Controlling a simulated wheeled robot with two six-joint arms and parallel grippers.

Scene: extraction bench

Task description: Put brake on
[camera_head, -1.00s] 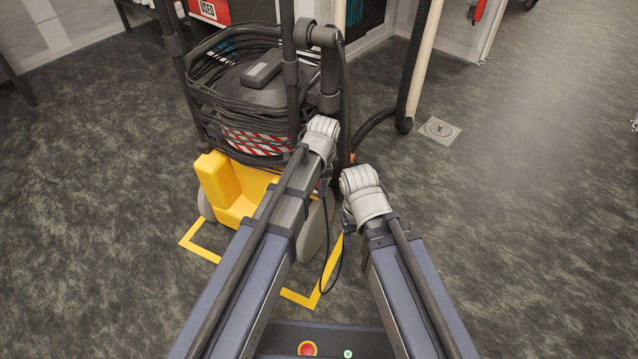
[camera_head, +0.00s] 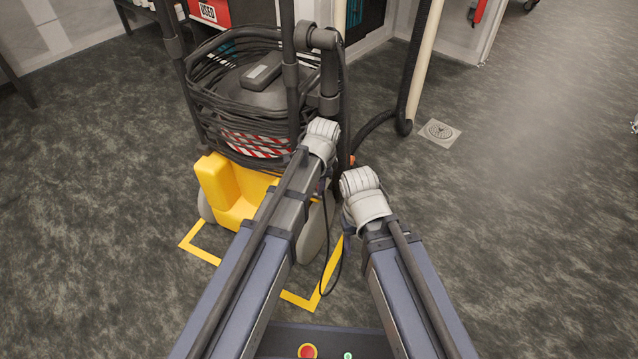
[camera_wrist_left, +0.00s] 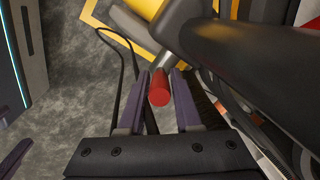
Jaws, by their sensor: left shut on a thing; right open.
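A short grey lever with a red end (camera_wrist_left: 159,88) shows in the left wrist view, between the fingers of my left gripper (camera_wrist_left: 157,92). The left gripper is shut on this lever. In the head view my left arm's wrist hides the lever and the left fingers. The lever is on the wheeled machine, which has a yellow base (camera_head: 232,190) and black cable coiled around its body. My right gripper (camera_head: 348,224) is mostly hidden by its own wrist in the head view, beside the machine's right side. It is open, and I see nothing in it.
A yellow marked outline (camera_head: 200,246) lies on the floor around the machine. A thin black cable (camera_head: 325,280) hangs in a loop between my arms. A thick dark hose (camera_head: 413,85) stands behind on the right, near a floor drain (camera_head: 439,130).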

